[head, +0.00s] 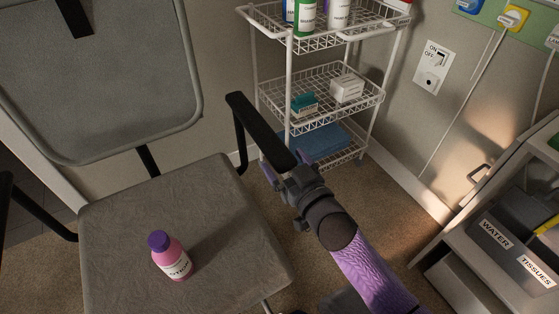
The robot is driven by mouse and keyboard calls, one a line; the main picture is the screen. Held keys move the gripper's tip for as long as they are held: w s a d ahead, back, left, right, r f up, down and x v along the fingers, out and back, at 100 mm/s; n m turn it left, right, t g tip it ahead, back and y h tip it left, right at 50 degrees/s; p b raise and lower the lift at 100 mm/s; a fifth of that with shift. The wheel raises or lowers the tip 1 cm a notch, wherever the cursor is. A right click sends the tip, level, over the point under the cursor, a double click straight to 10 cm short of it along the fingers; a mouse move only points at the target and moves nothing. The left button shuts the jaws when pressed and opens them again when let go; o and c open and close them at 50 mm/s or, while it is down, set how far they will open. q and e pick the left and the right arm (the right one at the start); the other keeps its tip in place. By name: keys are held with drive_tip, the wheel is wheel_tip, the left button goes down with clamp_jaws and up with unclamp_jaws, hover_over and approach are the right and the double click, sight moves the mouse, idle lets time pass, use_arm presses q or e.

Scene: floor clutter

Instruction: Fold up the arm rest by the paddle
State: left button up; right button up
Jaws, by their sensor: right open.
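A grey chair (185,215) stands at the left with its backrest (100,80) behind the seat. Its black arm rest paddle (258,128) on the picture's right side lies down, running from the backrest side toward the front. My right gripper (287,166) is open at the paddle's front end, with one finger on each side of it. The purple-sleeved arm comes from the lower right. I cannot tell whether the fingers touch the paddle. My left gripper is not in view.
A pink bottle (173,258) with a purple cap stands on the seat. A white wire cart (318,80) with bottles and boxes stands behind the paddle. A grey cabinet (500,225) is at the right. The other black arm rest (42,217) shows at the left edge.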

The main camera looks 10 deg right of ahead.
drive_tip(key=shift+b+x, duration=0.35)
drive_tip(key=shift+x, duration=0.9)
clamp_jaws()
